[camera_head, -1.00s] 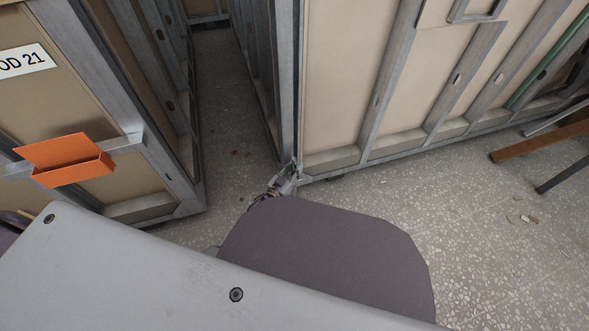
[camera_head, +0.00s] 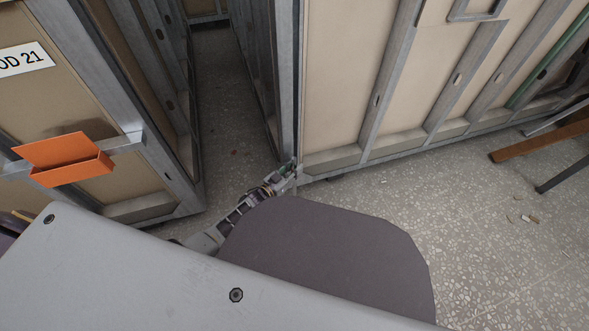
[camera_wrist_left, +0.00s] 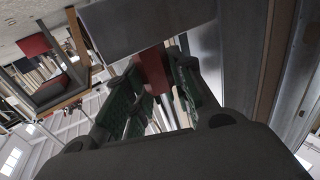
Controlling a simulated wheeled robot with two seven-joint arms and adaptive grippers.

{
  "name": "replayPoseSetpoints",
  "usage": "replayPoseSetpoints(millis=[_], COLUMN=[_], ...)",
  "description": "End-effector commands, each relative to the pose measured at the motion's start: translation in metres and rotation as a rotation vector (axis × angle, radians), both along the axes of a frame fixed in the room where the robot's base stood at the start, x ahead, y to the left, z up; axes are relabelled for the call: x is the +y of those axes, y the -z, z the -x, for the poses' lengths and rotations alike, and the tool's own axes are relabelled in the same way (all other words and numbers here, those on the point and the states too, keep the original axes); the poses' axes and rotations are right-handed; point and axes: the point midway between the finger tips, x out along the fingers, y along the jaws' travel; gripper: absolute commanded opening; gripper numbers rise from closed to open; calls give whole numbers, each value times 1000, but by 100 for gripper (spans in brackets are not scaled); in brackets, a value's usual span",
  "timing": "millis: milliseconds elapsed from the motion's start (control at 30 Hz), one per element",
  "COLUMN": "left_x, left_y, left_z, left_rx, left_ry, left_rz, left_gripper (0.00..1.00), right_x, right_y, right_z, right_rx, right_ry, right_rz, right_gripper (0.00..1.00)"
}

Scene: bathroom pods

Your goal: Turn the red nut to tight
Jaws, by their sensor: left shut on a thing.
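My left gripper (camera_head: 288,170) reaches the lower corner of the right pod's metal frame (camera_head: 286,120) in the head view. In the left wrist view its green-padded fingers (camera_wrist_left: 166,85) are shut on a red block-like part, the red nut (camera_wrist_left: 153,70). The nut sits right under a grey metal beam (camera_wrist_left: 140,25). The fingers hide part of the nut, and I cannot tell how far it is turned. The nut does not show clearly in the head view. My right gripper is in neither view.
A pod with an orange holder (camera_head: 70,160) stands at the left, with a narrow floor gap (camera_head: 235,100) between the pods. The speckled floor (camera_head: 480,230) at the right is mostly clear, with small debris (camera_head: 530,218). A brown beam (camera_head: 540,140) lies at the right edge.

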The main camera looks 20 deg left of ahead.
Motion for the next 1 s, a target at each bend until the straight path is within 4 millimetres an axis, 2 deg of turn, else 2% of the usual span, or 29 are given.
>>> replayPoseSetpoints(millis=[600,1000], left_x=[1,0], left_y=[2,1], left_z=[0,1], left_rx=[0,2], left_ry=[294,359], left_rz=[-3,-1], left_gripper=[0,0], right_x=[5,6], right_y=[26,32], right_z=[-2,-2], right_rx=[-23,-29], right_ry=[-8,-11], right_rz=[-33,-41], right_gripper=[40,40])
